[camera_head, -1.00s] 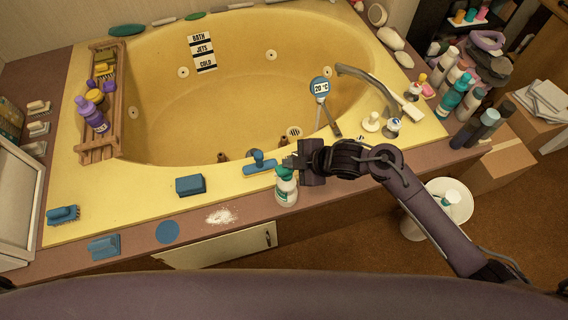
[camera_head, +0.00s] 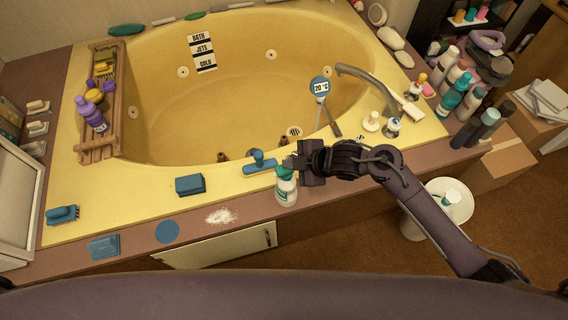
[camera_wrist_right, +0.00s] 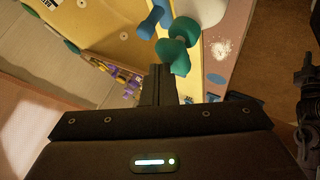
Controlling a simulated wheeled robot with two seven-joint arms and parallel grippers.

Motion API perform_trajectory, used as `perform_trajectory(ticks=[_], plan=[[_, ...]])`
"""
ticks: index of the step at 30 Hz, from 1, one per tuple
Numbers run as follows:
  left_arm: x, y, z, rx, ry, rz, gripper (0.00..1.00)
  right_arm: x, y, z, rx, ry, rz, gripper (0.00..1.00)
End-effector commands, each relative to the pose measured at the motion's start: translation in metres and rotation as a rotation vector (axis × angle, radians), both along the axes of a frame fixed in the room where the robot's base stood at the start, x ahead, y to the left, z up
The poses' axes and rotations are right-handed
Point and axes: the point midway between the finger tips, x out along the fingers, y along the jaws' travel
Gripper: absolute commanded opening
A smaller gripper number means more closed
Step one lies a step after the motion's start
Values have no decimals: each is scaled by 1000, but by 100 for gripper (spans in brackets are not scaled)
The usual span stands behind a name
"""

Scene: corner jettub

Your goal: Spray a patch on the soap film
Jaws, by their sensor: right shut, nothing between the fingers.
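A white spray bottle with a green head (camera_head: 286,190) stands upright on the brown front ledge of the tub. My right gripper (camera_head: 291,163) is shut and empty, right at the bottle's head. In the right wrist view, my closed fingers (camera_wrist_right: 164,84) are beside the green head (camera_wrist_right: 179,52); whether they touch it I cannot tell. The yellow corner tub (camera_head: 240,110) is behind, and I cannot make out a distinct soap film on it. My left gripper is not in view.
White powder (camera_head: 221,216) is spilled on the ledge. A wooden rack (camera_head: 100,152) is at left; the faucet (camera_head: 372,82) and several bottles are at right.

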Motion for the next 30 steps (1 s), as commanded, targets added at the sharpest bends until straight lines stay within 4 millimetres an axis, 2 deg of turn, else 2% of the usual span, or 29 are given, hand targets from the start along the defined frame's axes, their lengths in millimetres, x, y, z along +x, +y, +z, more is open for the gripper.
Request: perform_trajectory(ticks=[11, 21, 30], plan=[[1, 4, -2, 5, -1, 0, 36, -1, 0, -5, -3, 2, 1, 0], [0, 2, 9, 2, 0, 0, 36, 0, -1, 5, -4, 2, 0, 0], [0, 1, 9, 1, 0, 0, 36, 0, -1, 4, -4, 2, 0, 0]])
